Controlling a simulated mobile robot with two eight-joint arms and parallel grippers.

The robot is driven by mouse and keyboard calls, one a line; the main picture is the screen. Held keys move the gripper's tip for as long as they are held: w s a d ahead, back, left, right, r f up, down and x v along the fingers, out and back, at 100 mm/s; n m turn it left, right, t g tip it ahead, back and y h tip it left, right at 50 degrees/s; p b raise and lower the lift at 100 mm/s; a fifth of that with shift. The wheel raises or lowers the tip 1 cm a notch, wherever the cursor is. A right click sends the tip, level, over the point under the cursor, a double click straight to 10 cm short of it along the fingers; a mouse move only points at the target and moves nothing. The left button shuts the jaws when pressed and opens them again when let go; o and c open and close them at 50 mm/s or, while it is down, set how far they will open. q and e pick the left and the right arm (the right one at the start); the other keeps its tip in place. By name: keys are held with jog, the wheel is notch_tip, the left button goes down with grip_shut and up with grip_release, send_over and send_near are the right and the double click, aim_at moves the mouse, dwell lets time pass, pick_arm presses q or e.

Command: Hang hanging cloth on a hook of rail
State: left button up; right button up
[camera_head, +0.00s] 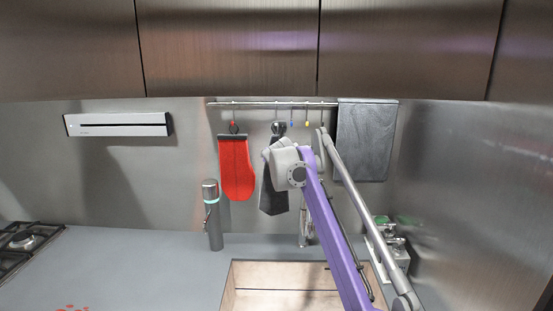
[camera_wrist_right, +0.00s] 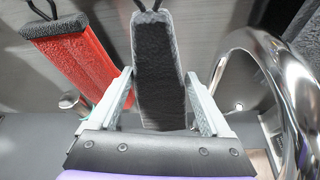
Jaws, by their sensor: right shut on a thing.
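The hanging cloth (camera_head: 273,198) is dark grey with a lighter edge and a black loop at its top. It hangs upright below the metal rail (camera_head: 255,104), on the wall under the cabinets. Its loop is up at hook height; I cannot tell whether it is on a hook. My right gripper (camera_wrist_right: 158,80) has one finger on each side of the cloth (camera_wrist_right: 160,60) and is shut on it. In the head view my wrist covers part of the cloth. My left gripper is in neither view.
A red mitt (camera_head: 236,168) hangs left of the cloth, and a dark slab (camera_head: 366,140) hangs at the rail's right end. A grey dispenser (camera_head: 212,218) stands on the counter. A chrome tap (camera_wrist_right: 283,70) curves close on the right in the wrist view.

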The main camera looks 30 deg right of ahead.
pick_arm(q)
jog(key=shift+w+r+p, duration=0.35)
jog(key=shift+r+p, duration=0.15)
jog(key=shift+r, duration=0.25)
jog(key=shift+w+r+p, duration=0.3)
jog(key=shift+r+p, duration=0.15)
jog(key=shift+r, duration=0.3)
pick_arm(e)
jog(key=shift+d+x, duration=0.1)
jog(key=shift+x, duration=1.4)
jog(key=shift+d+x, duration=0.15)
jog(key=shift+x, duration=1.3)
jog(key=shift+r, duration=0.1)
jog(key=o, duration=1.2)
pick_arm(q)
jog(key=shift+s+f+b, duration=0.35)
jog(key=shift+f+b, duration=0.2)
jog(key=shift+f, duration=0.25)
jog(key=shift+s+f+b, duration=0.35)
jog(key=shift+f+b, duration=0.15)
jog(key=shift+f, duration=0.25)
pick_arm(e)
jog(key=shift+v, duration=5.5)
